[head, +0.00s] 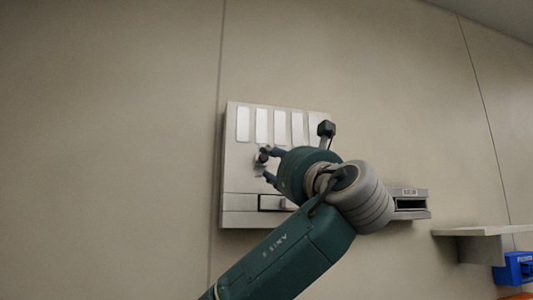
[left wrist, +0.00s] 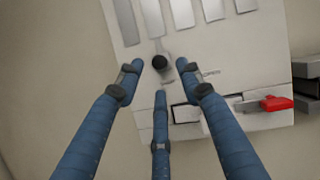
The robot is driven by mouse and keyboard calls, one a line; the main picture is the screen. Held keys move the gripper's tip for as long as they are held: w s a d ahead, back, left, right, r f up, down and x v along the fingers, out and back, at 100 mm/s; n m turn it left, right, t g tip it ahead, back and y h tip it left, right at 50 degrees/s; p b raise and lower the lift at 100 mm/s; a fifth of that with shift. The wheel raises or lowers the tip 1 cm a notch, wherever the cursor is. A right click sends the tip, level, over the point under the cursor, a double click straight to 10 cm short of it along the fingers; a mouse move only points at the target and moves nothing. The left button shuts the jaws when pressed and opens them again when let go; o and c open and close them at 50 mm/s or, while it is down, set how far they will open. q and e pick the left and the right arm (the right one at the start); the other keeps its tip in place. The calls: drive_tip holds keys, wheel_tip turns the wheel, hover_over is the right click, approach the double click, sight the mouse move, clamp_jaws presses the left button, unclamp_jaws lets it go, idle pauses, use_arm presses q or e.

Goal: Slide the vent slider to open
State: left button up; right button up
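The vent panel (head: 240,182) is a pale box on the wall with a row of upright slots along its top. It also shows in the left wrist view (left wrist: 235,52). The vent slider's round black knob (left wrist: 160,62) sits on a grey mount below the slots, left of a small label that seems to read "OPEN". My left gripper (head: 266,167) is in front of the panel. In the left wrist view its fingers (left wrist: 160,76) are spread around the knob, with gaps visible; contact cannot be told. My right gripper is in neither view.
A recess (head: 272,202) lies low in the panel, with a red piece (left wrist: 276,103) at its right in the wrist view. A grey slotted box (head: 411,204) is to the right. A shelf (head: 478,231) and a blue box (head: 515,268) are farther right. The left wall is bare.

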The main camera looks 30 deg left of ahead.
sight(265, 159)
use_arm(q)
drive_tip(key=p+x, duration=0.1)
drive_tip(key=x, duration=0.4)
drive_tip(key=shift+s+p, duration=0.1)
drive_tip(key=shift+p, duration=0.2)
drive_tip(key=shift+w+a+r, duration=0.1)
drive_tip(key=shift+w+a, duration=0.3)
